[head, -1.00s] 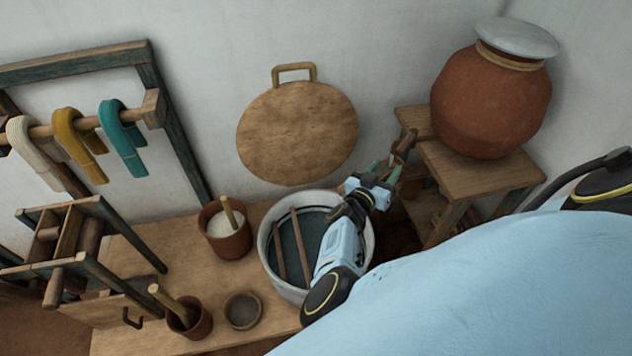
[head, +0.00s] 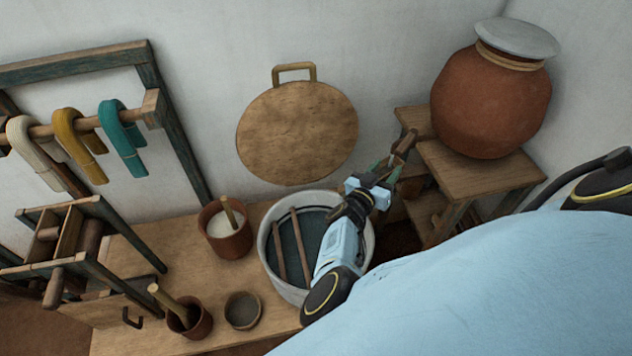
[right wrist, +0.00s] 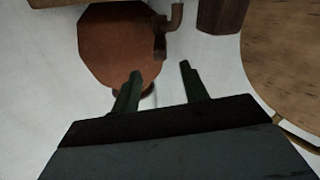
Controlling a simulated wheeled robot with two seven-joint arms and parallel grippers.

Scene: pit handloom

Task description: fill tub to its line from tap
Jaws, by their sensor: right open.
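The white tub (head: 265,262) stands on the low wooden bench, with a dark interior and two thin sticks lying across it. My right forearm hides its right part, and I cannot make out a fill line. The round clay pot (head: 490,105) has a brown tap (head: 405,143) low on its left side. The tap also shows in the right wrist view (right wrist: 160,45), beside the pot (right wrist: 115,45). My right gripper (head: 388,168) is open and empty just below the tap, apart from it in the right wrist view (right wrist: 158,72). No running water is visible. My left gripper is out of view.
The pot stands on a wooden stand (head: 480,178). A clay pot of white material (head: 228,243), a small bowl (head: 243,311) and a cup with a stick (head: 195,322) stand left of the tub. A round wooden lid (head: 297,133) is against the wall.

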